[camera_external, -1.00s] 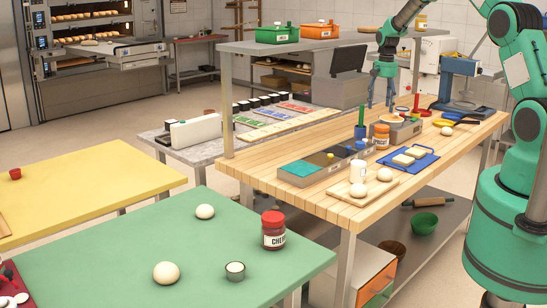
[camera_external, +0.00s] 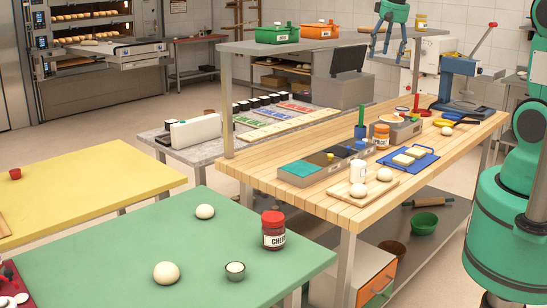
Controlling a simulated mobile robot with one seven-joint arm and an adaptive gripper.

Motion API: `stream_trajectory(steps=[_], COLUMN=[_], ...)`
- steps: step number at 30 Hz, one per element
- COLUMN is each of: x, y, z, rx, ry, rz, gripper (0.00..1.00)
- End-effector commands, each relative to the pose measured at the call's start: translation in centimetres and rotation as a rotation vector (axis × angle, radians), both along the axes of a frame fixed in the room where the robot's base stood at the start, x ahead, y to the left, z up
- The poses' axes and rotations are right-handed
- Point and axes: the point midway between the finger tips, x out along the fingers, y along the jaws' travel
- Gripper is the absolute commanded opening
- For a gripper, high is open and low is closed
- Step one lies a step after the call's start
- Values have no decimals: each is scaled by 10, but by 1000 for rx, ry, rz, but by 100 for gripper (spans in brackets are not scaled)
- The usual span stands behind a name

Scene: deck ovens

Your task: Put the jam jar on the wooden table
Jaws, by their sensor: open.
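A jar with a red lid, dark red contents and a label starting "CHE" (camera_external: 273,231) stands upright on the green table; it looks like a jam jar. A smaller orange jar with a pale lid (camera_external: 381,137) stands on the wooden table (camera_external: 322,203). A yellow-labelled jar (camera_external: 421,22) stands on the grey shelf above that table; which jar is meant is not certain from the view. My gripper (camera_external: 387,53) is open and empty, pointing down in front of the shelf, left of the yellow-labelled jar and apart from it.
Green and orange crates (camera_external: 320,31) sit on the shelf.

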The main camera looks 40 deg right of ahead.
Motion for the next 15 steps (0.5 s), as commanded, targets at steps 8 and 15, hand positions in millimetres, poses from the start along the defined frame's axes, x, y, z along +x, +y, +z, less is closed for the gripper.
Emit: stream_trajectory(steps=[8,15], x=[-64,-123], y=[57,98], z=[44,66], rx=[-29,-52], ry=[-62,-113], rz=[116,214], gripper=[74,74])
